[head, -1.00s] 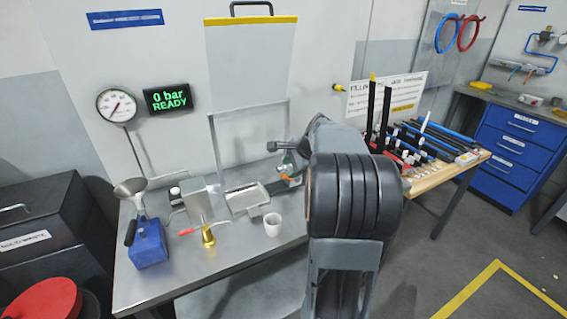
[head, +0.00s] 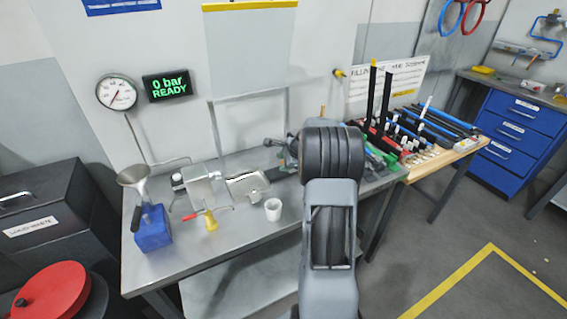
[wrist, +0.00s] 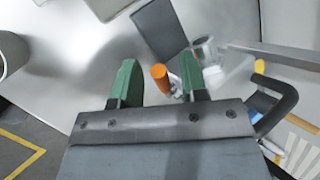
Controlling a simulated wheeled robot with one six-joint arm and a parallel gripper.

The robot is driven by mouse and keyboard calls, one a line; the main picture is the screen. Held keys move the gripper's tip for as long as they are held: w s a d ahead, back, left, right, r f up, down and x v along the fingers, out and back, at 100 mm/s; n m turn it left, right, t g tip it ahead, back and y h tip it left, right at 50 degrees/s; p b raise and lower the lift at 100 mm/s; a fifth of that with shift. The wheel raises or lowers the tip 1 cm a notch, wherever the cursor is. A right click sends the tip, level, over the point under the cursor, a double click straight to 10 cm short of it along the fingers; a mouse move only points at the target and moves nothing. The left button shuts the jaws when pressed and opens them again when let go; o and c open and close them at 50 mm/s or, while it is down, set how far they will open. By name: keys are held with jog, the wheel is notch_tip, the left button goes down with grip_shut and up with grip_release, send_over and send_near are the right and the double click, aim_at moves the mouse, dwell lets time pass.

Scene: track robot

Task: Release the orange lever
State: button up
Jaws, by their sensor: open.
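The orange lever (wrist: 160,77) shows in the wrist view as a short orange cylinder between the two green fingers of my gripper (wrist: 156,64). The fingers are apart, with a gap on either side of the lever. A clear and metallic fitting (wrist: 205,52) is just right of the lever, partly hidden by the right finger. In the head view a small orange-brown upright tip (head: 322,111) shows just above my arm; it looks like the lever's end. My arm hides the gripper and most of the fixture there.
A dark flat plate (wrist: 158,28) lies beyond the fingers, and a black curved handle (wrist: 278,104) is at right. The display (head: 167,86) reads 0 bar READY.

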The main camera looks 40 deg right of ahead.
jog(key=shift+w+a+f, duration=0.1)
jog(key=shift+w+f, duration=0.1)
jog(key=shift+f, duration=0.1)
grip_shut()
dwell(0.5)
